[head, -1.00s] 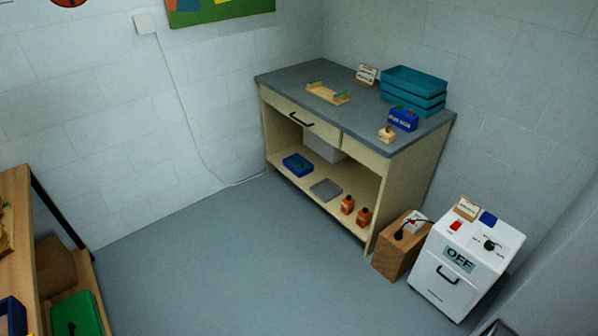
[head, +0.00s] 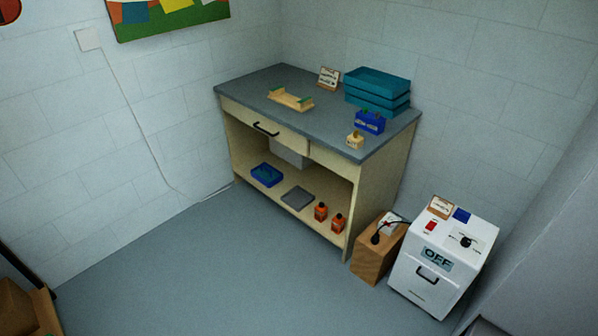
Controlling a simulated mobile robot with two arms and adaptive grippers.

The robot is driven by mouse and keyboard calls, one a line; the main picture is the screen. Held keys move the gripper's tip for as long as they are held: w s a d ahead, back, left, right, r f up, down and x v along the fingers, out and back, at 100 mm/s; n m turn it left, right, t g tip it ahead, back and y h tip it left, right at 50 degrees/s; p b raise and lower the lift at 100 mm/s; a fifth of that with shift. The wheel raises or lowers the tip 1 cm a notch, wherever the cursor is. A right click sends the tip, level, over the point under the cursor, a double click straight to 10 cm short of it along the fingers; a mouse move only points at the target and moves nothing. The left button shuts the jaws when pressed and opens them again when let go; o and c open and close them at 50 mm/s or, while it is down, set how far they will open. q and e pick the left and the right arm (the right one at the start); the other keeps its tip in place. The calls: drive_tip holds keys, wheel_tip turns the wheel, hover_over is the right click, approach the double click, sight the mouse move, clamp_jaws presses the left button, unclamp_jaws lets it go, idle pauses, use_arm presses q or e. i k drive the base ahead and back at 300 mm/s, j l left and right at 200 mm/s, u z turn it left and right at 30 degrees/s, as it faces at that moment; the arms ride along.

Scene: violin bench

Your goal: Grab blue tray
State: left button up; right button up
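A blue tray (head: 267,174) lies on the lower shelf of the workbench, at its left end, with something small and greenish in it. A stack of teal trays (head: 377,90) stands on the bench top at the back right. A small dark blue box (head: 370,122) with a light label sits on the top in front of the stack. I cannot tell from the task words alone which of these is meant. Neither of my grippers is in view.
The workbench (head: 245,85) stands against the corner walls. A wooden box (head: 377,251) and a white machine (head: 444,256) marked OFF stand at right. The floor (head: 200,270) before the bench is clear.

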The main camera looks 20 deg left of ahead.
sight(264, 173)
drive_tip(key=i+j+z, duration=0.15)
drive_tip(key=j, duration=0.2)
drive_tip(key=i+j+z, duration=0.15)
drive_tip(key=i+j, duration=0.15)
drive_tip(key=i+j+z, duration=0.1)
drive_tip(key=j, duration=0.3)
drive_tip(key=i+j+z, duration=0.15)
drive_tip(key=j, duration=0.25)
drive_tip(key=i+j+z, duration=0.15)
drive_tip(key=j, duration=0.25)
drive_tip(key=i, duration=0.1)
